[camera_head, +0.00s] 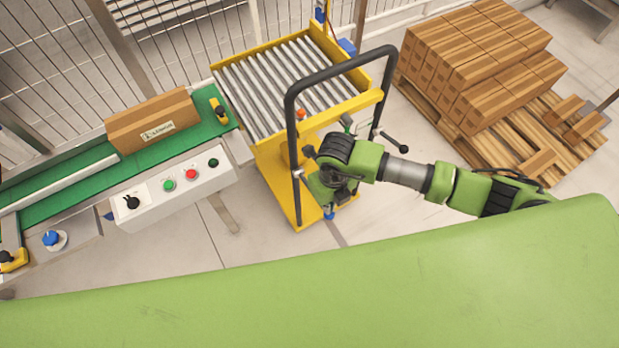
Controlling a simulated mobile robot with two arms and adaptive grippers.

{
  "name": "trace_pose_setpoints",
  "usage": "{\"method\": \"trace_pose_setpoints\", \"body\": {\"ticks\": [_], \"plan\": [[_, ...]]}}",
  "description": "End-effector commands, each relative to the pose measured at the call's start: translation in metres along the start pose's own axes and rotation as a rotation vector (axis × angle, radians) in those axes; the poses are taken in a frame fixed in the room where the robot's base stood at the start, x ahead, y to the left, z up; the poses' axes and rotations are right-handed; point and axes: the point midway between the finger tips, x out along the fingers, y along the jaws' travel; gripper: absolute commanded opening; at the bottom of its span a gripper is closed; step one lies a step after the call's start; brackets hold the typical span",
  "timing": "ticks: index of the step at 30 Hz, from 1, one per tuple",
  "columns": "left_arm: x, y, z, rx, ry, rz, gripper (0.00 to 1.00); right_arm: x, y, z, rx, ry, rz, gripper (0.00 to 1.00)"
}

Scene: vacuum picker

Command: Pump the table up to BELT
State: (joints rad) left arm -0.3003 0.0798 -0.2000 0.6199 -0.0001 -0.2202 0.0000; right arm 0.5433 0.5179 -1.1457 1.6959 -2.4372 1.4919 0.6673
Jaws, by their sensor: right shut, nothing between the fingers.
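The lift table (375,99) has a yellow frame, a top of grey rollers and a black push handle (291,110). It stands at the end of the green conveyor belt (65,203), and its roller top looks close to the belt's height. My right gripper (325,190) is shut and empty, low by the yellow base and the left post of the handle. My own wrist hides part of it, and I cannot tell whether it touches anything. A lever with a black knob (402,149) sticks out at the right of the handle. My left gripper is not in view.
A cardboard box (152,122) sits on the belt. A white control box (172,189) with coloured buttons is on the conveyor's near side. A pallet (515,157) with stacked boxes (475,55) stands at the right. A wire fence runs behind.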

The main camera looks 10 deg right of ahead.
Motion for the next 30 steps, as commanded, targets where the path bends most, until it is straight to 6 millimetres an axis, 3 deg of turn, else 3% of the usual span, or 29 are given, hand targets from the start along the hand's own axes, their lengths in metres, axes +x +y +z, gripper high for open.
{"method": "trace_pose_setpoints", "body": {"ticks": [1, 5, 30], "plan": [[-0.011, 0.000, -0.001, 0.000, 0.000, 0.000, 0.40, -0.013, -0.001, 0.001, 0.000, 0.000, -0.001, 0.00], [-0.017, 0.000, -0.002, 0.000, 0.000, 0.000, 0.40, -0.022, -0.001, 0.002, 0.000, 0.001, 0.000, 0.00], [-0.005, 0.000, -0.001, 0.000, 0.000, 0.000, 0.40, -0.009, 0.002, 0.000, -0.001, 0.001, 0.000, 0.00]]}}
